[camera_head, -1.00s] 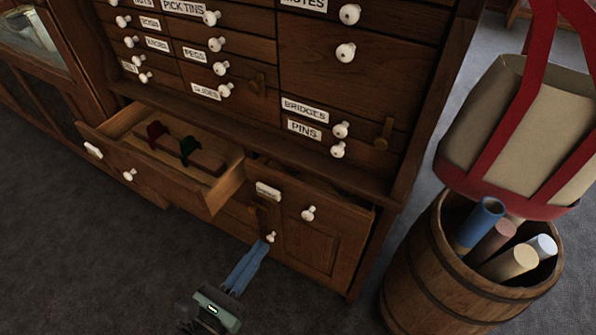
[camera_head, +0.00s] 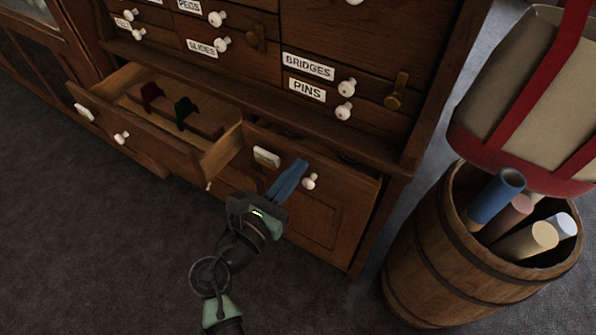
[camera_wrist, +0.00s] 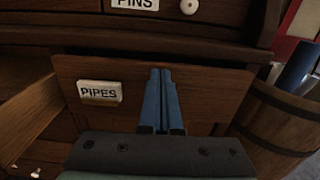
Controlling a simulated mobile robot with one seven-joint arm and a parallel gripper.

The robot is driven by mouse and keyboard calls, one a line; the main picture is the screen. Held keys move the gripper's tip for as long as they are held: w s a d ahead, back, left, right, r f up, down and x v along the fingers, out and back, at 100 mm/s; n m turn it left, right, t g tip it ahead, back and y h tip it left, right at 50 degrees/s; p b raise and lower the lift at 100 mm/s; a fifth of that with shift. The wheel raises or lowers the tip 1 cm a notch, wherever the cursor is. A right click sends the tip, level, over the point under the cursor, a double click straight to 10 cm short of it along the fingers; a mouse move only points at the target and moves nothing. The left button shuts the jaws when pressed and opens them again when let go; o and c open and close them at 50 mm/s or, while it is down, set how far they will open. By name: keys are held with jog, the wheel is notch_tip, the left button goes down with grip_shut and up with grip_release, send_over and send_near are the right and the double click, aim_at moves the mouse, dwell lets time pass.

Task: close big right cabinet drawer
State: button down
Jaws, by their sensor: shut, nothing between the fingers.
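The big right cabinet drawer (camera_head: 335,192) is wooden, with a white knob (camera_head: 310,181) and a white label. It stands pulled out a little, with a dark gap above its front. In the wrist view its front (camera_wrist: 215,92) fills the middle and the label reads PIPES (camera_wrist: 100,92). My gripper (camera_head: 297,168) has blue fingers, shut and empty. In the head view the fingertips overlap the drawer front, between label and knob. In the wrist view the fingers (camera_wrist: 161,98) point at the front's upper part and hide the knob. I cannot tell whether they touch it.
The left big drawer (camera_head: 150,135) is open further, holding dark red and green items on a wooden block. A barrel (camera_head: 420,262) with rolled tubes stands at the right, below a beige and red bag (camera_head: 520,100). Small labelled drawers sit above.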

aim_at(308, 156)
jog(key=shift+w+d, duration=0.35)
jog(key=shift+w, duration=0.1)
jog(key=x, duration=0.4)
jog(key=shift+w+d+r, duration=0.1)
jog(key=shift+w, duration=0.1)
jog(key=shift+d+r, duration=0.1)
jog(key=shift+r, duration=0.05)
